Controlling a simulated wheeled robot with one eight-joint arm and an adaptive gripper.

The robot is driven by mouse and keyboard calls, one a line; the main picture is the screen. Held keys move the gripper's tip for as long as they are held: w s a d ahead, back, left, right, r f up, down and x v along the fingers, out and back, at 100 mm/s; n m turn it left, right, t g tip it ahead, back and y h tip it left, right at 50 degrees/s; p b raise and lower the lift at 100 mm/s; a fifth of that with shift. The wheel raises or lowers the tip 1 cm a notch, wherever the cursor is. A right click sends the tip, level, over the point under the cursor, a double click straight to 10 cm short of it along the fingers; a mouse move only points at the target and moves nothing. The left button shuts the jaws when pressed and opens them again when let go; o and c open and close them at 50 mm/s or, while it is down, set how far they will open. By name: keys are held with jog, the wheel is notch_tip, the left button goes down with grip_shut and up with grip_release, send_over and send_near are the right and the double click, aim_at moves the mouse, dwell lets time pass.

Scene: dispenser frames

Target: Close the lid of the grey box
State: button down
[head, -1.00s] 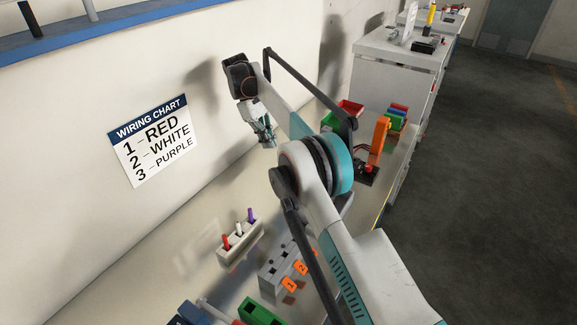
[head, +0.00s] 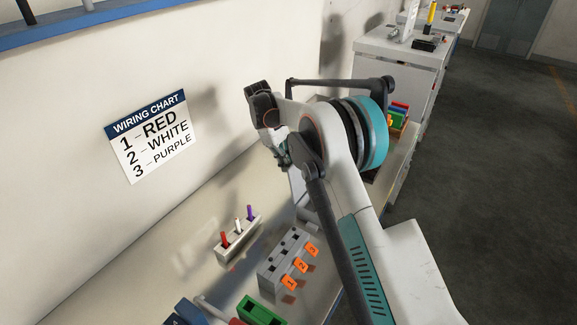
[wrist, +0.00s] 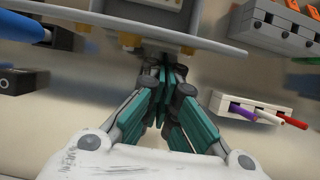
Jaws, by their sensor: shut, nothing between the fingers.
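The grey box (head: 308,212) is mostly hidden behind my arm in the head view. A pale upright panel (head: 297,184), which looks like its raised lid, shows beside my arm. In the wrist view a broad grey plate (wrist: 100,27), seemingly the lid, crosses the top of the picture, with yellowish pieces along its lower side. My gripper (head: 283,160) is shut and empty, pointing down near the panel. In the wrist view its teal fingers (wrist: 165,75) meet just below the plate's edge. I cannot tell whether they touch it.
A holder (head: 238,240) with red, white and purple plugs stands left of a grey socket block (head: 284,253) with orange number labels. A green bin (head: 262,311) is at the front. A wiring chart (head: 152,137) hangs on the wall. Bare table lies between holder and wall.

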jog(key=shift+s+d, duration=0.15)
jog(key=shift+d, duration=0.1)
jog(key=shift+r, duration=0.1)
dwell(0.3)
jog(key=shift+s+d+r+t+y, duration=0.15)
jog(key=shift+d+t+y, duration=0.15)
jog(key=shift+y, duration=0.2)
